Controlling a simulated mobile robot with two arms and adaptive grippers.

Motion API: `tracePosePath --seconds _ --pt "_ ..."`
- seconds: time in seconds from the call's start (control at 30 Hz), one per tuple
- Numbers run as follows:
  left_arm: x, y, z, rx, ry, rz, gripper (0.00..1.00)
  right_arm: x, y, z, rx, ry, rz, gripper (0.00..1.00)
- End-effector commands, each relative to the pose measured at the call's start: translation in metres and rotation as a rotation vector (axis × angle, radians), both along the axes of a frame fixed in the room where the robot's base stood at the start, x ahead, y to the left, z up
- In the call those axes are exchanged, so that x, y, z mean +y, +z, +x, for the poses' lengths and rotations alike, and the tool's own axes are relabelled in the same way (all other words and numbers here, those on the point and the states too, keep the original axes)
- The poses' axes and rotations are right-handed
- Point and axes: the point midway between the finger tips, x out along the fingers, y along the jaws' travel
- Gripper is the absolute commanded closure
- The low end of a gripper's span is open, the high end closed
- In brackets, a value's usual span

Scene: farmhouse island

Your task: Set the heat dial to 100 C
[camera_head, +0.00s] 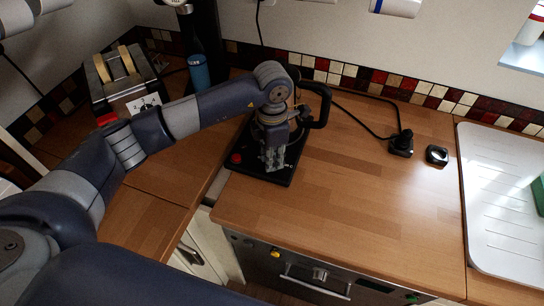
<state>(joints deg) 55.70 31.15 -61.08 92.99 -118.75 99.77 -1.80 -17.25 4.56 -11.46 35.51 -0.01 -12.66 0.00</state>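My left arm reaches in from the left. Its gripper (273,161) points down over a black base (262,170) on the wooden counter. Whether its fingers are apart or together is too small to tell, and so is whether they touch the base. A red knob or button (237,158) shows at the base's left front corner, just left of the gripper. A kettle-like appliance with a black looped handle (323,107) stands on the base, mostly hidden behind my gripper and wrist. I cannot make out a heat dial or its marks. My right gripper is out of view.
A toaster (126,84) with two bread slices stands back left, near a blue cup (199,73). A black plug (401,144) with a cable and a small black object (437,155) lie to the right. A white drainer (505,200) is far right. The middle counter is clear.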

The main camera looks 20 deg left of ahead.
Motion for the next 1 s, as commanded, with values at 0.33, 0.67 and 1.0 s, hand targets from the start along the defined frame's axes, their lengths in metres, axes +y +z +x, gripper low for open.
tracePosePath --seconds 0.33,0.67,1.0 --pt "-0.002 -0.001 -0.001 0.002 -0.002 -0.002 0.59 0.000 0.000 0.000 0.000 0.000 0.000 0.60" --pt "-0.003 -0.003 -0.004 0.009 -0.006 -0.004 0.59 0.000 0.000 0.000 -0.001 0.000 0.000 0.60" --pt "-0.001 0.019 0.000 0.000 -0.002 -0.003 0.59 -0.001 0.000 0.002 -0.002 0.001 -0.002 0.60"
